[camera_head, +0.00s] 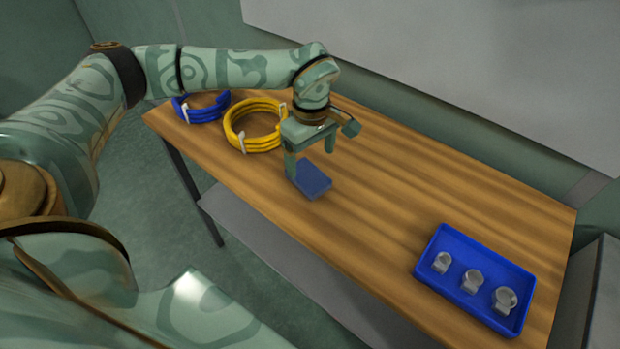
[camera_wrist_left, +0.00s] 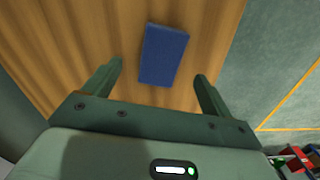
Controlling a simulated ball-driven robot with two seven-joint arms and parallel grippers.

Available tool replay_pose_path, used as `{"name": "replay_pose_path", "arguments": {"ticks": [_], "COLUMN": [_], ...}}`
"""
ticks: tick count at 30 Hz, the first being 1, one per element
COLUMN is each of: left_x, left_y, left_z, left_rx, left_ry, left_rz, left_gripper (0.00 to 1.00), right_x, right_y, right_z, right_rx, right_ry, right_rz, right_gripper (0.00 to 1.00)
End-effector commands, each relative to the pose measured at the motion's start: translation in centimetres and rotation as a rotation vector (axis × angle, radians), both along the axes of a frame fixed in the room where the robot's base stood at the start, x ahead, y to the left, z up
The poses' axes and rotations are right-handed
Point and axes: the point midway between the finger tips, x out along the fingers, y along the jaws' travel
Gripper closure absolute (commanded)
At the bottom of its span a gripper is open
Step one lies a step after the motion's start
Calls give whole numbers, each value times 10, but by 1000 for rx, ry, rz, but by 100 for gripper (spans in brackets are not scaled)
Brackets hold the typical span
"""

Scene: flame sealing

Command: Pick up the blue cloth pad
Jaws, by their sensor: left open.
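The blue cloth pad (camera_head: 313,183) lies flat on the wooden table near its front edge in the head view. In the left wrist view the pad (camera_wrist_left: 163,55) lies ahead of the fingertips, roughly centred between them. My left gripper (camera_head: 310,165) is open and empty, with its fingers pointing down above the pad. In the left wrist view the two fingers of the left gripper (camera_wrist_left: 159,70) stand wide apart, and neither looks to touch the pad. My right gripper is not in view.
A coil of yellow hose (camera_head: 236,137) lies on the table left of the pad, close to my left gripper. A blue coil (camera_head: 184,110) lies further left. A blue tray (camera_head: 431,262) with clear-grey clamps stands at the right end. The table between is clear.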

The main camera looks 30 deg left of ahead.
Motion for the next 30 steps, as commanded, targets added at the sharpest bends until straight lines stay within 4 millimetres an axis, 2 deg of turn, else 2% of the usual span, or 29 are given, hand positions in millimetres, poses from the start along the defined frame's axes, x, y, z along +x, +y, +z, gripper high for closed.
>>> {"name": "replay_pose_path", "arguments": {"ticks": [5, 13, 20, 21, 24, 26, 30], "left_x": [0, 0, 0, 0, 0, 0, 0], "left_y": [1, 7, 7, 7, 7, 7, 7], "left_z": [-11, -54, -56, -56, -56, -56, -56], "left_rx": [0, 0, 0, 0, 0, 0, 0], "left_ry": [2, 3, -1, 0, 0, 0, 0], "left_rz": [1, 0, 0, 0, 0, 0, 0], "left_gripper": [15, 15, 15, 21, 49, 64, 64], "right_x": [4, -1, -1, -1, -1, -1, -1], "right_y": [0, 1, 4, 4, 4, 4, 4], "right_z": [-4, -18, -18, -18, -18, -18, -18], "right_rx": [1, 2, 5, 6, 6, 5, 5], "right_ry": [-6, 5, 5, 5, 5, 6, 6], "right_rz": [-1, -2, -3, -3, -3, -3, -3], "right_gripper": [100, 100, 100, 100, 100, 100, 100]}}
